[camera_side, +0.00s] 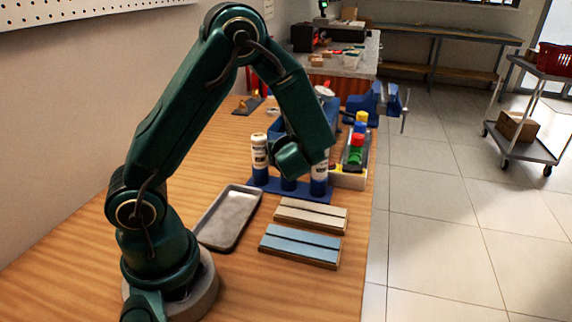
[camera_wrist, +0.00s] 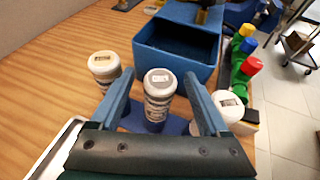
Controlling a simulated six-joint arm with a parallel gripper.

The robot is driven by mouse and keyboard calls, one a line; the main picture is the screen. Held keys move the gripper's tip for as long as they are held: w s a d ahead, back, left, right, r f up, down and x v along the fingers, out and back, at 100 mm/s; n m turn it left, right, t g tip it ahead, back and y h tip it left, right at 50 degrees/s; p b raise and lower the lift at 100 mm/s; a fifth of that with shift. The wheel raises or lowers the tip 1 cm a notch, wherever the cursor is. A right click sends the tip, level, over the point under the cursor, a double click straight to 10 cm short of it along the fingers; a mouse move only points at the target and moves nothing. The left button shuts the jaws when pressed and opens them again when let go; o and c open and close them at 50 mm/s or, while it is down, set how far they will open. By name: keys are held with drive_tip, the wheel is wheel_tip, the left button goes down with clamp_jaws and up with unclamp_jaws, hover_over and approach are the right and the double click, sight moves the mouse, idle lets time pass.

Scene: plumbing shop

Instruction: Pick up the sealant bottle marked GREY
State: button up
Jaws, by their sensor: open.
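Three white sealant bottles stand upright in a row on a blue rack (camera_side: 263,184). In the wrist view, the middle bottle (camera_wrist: 158,103) has a grey cap label that seems to read GREY. The left bottle (camera_wrist: 104,68) and right bottle (camera_wrist: 228,106) have cap labels too small to read surely. My gripper (camera_wrist: 158,76) is open, with one blue finger on each side of the middle bottle and visible space between. In the side view the left bottle (camera_side: 259,153) and right bottle (camera_side: 319,184) show; my wrist hides most of the middle one.
A blue bin (camera_wrist: 177,44) stands just behind the bottles. A holder with red, green, blue and yellow items (camera_side: 356,146) is at the right. A grey tray (camera_side: 229,217) and two slotted blocks, beige (camera_side: 311,214) and blue (camera_side: 300,245), lie in front.

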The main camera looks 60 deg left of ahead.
drive_tip(key=shift+x, duration=1.45)
clamp_jaws()
